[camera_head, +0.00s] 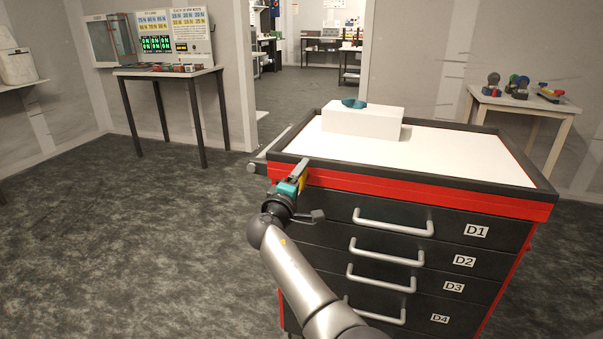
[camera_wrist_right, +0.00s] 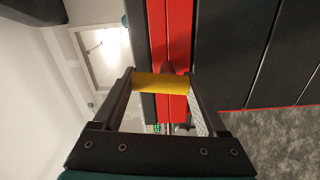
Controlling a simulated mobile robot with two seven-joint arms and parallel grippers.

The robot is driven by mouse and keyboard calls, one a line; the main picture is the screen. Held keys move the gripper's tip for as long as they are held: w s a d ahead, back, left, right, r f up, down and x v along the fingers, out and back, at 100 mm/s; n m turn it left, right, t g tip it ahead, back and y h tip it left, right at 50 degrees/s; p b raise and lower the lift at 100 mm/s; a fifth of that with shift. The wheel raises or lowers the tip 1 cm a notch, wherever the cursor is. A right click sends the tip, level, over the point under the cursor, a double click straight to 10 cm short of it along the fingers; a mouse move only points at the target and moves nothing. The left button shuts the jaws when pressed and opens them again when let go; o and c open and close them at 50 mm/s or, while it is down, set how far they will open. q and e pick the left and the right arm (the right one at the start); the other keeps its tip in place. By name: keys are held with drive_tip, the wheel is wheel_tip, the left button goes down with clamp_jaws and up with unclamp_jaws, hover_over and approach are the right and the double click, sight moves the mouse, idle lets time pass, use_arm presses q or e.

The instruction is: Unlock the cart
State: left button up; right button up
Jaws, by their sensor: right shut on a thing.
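The cart (camera_head: 330,172) is black with red bands, a white top and drawers labelled D1 to D4, all shut. My right gripper (camera_head: 299,175) is at the cart's near left corner, by the red band above the top drawer. Its fingers are shut on a yellow piece (camera_head: 303,181), mostly hidden behind the gripper. In the right wrist view the yellow piece (camera_wrist_right: 160,83) spans the gap between both fingers, in front of the red band (camera_wrist_right: 179,40). A small dark part shows behind it; I cannot tell how it joins the cart. My left gripper is not in view.
A white block (camera_head: 362,122) with a teal object (camera_head: 354,103) on it stands on the cart's top. A table with signs (camera_head: 165,71) is at the back left, another with coloured items (camera_head: 510,97) at the right. Open floor (camera_head: 150,220) lies left of the cart.

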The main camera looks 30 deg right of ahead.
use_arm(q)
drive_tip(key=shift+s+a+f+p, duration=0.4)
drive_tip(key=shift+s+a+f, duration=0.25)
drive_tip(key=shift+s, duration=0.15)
use_arm(e)
drive_tip(key=shift+w+r+n, duration=0.1)
drive_tip(key=shift+n, duration=0.8)
drive_tip(key=o, duration=1.3)
drive_tip(key=shift+s+a, duration=0.2)
drive_tip(key=shift+a, duration=0.05)
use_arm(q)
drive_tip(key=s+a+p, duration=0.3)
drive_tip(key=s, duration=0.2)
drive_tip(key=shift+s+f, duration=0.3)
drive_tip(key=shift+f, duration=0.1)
use_arm(e)
drive_tip(key=v, duration=1.4)
drive_tip(key=shift+s+a, duration=0.2)
drive_tip(key=shift+s, duration=0.05)
